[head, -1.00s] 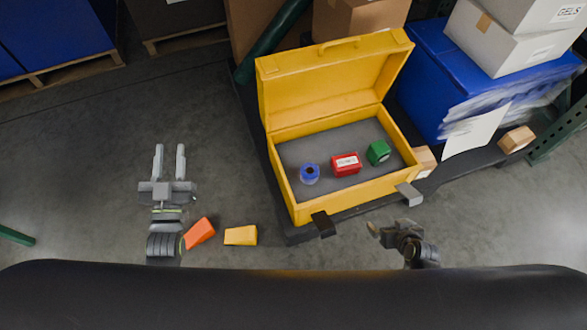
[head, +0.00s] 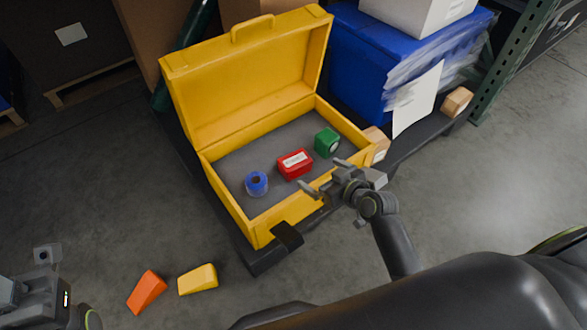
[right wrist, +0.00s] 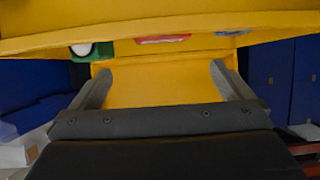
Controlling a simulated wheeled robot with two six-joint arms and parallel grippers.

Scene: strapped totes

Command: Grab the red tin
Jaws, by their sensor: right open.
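The red tin (head: 295,164), a box with a white label, sits on the grey floor of the open yellow case (head: 228,205), between a blue cylinder (head: 257,184) and a green tin (head: 327,142). My right gripper (head: 323,176) is open and empty by the case's front right wall, its fingers pointing toward the red tin without touching it. In the right wrist view, the open fingers (right wrist: 161,72) face the yellow wall, with a strip of the red tin (right wrist: 163,39) showing above. My left gripper (head: 46,256) is partly visible at lower left; its jaws are unclear.
An orange block (head: 147,291) and a yellow block (head: 198,279) lie on the floor in front of the case. A dark latch (head: 287,236) hangs at its front. A wrapped blue tote (head: 365,62) and wooden blocks (head: 457,101) stand at the right.

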